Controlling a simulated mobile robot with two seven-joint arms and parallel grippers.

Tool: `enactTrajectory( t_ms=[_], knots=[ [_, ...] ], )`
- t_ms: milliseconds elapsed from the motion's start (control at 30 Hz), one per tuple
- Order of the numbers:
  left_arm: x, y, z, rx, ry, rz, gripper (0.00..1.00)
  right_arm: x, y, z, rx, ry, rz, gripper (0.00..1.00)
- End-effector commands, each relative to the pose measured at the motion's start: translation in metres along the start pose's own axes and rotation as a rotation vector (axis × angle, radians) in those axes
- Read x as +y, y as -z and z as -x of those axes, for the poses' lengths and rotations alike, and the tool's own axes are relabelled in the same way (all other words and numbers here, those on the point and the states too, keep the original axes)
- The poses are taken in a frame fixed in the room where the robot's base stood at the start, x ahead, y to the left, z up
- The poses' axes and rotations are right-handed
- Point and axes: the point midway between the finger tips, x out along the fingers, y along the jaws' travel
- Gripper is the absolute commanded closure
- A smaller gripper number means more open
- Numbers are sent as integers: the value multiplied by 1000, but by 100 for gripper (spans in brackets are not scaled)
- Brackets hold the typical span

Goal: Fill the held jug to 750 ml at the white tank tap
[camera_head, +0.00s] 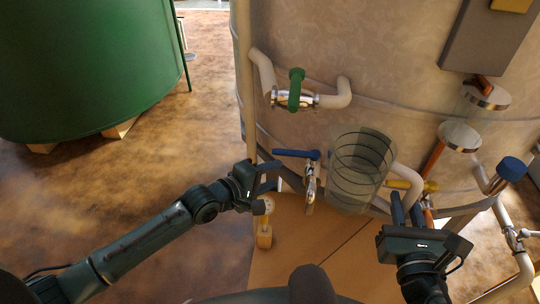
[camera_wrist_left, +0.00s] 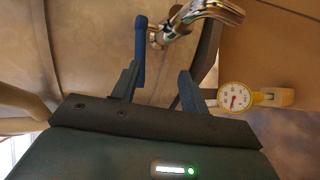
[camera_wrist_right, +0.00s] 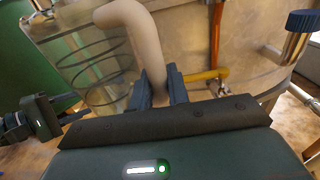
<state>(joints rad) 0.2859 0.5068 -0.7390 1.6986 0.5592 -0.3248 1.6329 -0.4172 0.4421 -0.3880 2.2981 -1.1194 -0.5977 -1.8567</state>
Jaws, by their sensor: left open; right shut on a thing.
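A clear jug (camera_head: 360,172) with dark level rings hangs upright in front of the white tank (camera_head: 370,60). I cannot make out liquid in it. My right gripper (camera_head: 407,208) is shut on the jug's pale handle (camera_wrist_right: 146,45). The tap (camera_head: 311,186) is chrome with a blue lever (camera_head: 294,154) that points left. Its spout is just left of the jug, not visibly over its mouth. My left gripper (camera_head: 270,176) is open at the lever's left end. In the left wrist view, the lever (camera_wrist_left: 140,50) is by one fingertip; contact is unclear.
A pale pipe with a green valve (camera_head: 296,90) is above the tap. A round yellow-rimmed dial (camera_wrist_left: 236,97) is near my left gripper. A yellow-handled valve (camera_head: 405,185) is behind the jug, and a blue-capped pipe (camera_head: 511,170) is at right. A green tank (camera_head: 85,65) stands at left.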

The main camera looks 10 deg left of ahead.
Motion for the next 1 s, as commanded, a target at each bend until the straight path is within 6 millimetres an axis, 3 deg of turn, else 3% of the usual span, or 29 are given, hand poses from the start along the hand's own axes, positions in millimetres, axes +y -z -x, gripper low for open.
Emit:
enactTrajectory(
  t_ms=[100,233,367,700,1000],
  knots=[
    [19,17,-5,1,-1,112,55,0,-4,0,-1,0,-1,100],
    [27,25,-8,0,-1,184,55,0,-4,0,-1,0,-1,100],
    [27,27,-14,0,-2,205,55,0,3,0,-1,0,-1,100],
    [24,27,-50,0,-4,201,55,0,43,0,-1,0,-1,100],
    [28,26,-73,0,-2,204,55,0,47,0,-2,0,-1,100]
  ],
)
